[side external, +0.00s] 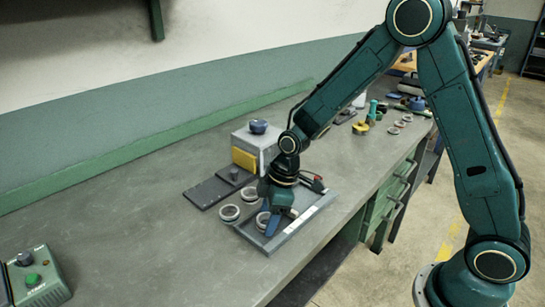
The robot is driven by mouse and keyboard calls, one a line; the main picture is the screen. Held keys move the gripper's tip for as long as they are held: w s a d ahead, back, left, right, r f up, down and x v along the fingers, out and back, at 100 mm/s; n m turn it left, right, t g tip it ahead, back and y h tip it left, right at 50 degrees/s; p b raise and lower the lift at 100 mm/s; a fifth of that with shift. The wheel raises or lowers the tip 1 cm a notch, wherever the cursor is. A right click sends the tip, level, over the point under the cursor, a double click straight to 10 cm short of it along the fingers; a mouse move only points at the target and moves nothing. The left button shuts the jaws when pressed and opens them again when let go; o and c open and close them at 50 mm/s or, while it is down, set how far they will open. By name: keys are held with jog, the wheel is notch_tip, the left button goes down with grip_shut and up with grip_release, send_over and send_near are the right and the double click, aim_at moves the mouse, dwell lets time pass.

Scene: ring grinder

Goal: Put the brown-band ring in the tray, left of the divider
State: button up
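The shallow grey tray (287,237) lies near the front edge of the bench, in the middle of the view. My gripper (270,224) points down into its left part, with blue fingers low over the tray. A ring (262,219) sits right at the fingers, partly hidden by them; I cannot tell whether they grip it. Two more pale-rimmed rings, one lower (229,213) and one higher (249,194), lie at the tray's left side. Band colours are too small to tell. The divider cannot be made out behind my gripper.
A grey machine block (256,140) with a dark knob and a yellow plate (244,159) stands behind the tray. A dark flat plate (212,190) lies before it. A green control box (38,275) is at lower left.

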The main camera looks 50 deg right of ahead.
jog(key=shift+o, duration=0.5)
jog(key=shift+r, duration=0.1)
jog(key=shift+d+r, duration=0.1)
jog(key=shift+r, duration=0.35)
jog(key=v, duration=1.1)
jog(key=shift+s+r, duration=0.1)
jog(key=shift+s, duration=0.05)
jog(key=s+d+r+m+t, duration=0.1)
jog(key=s+r+m, duration=0.2)
jog(key=s, duration=0.4)
jog(key=s+d+r+m+t+h, duration=0.1)
jog(key=s+d+r+m, duration=0.1)
jog(key=s, duration=0.6)
jog(key=s+d+r+m+t+h, duration=0.1)
jog(key=s+d+r+m, duration=0.1)
jog(key=s+r+m, duration=0.3)
jog(key=shift+s+t, duration=0.4)
jog(key=shift+s, duration=0.8)
